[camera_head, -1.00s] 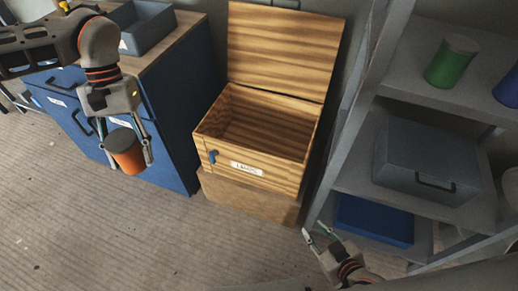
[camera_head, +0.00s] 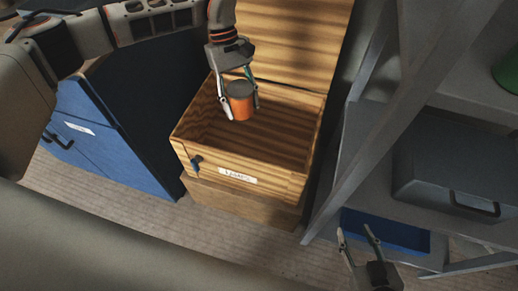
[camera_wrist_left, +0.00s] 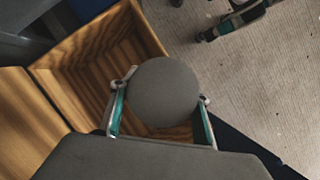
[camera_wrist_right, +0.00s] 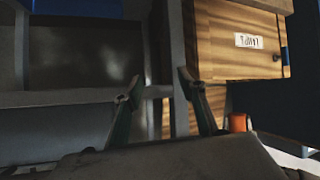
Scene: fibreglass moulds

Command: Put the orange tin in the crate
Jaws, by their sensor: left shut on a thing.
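The orange tin (camera_head: 240,103) has a grey lid and is upright between the fingers of my left gripper (camera_head: 240,102), which is shut on it. The tin is over the open wooden crate (camera_head: 247,157), near its back part. In the left wrist view the grey lid (camera_wrist_left: 163,92) sits between the fingertips, with the crate's inside (camera_wrist_left: 95,75) behind it. The crate's lid is raised at the back, and a label is on its front. My right gripper (camera_head: 357,236) is open and empty, low in front of the shelf; its fingers (camera_wrist_right: 155,90) are spread in the right wrist view.
The crate stands on a wooden base (camera_head: 240,204). A blue cabinet (camera_head: 110,140) is to its left. A grey shelf unit (camera_head: 345,165) stands close on its right, with a grey bin (camera_head: 450,170) and a blue box (camera_head: 385,230). The floor in front of the crate is clear.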

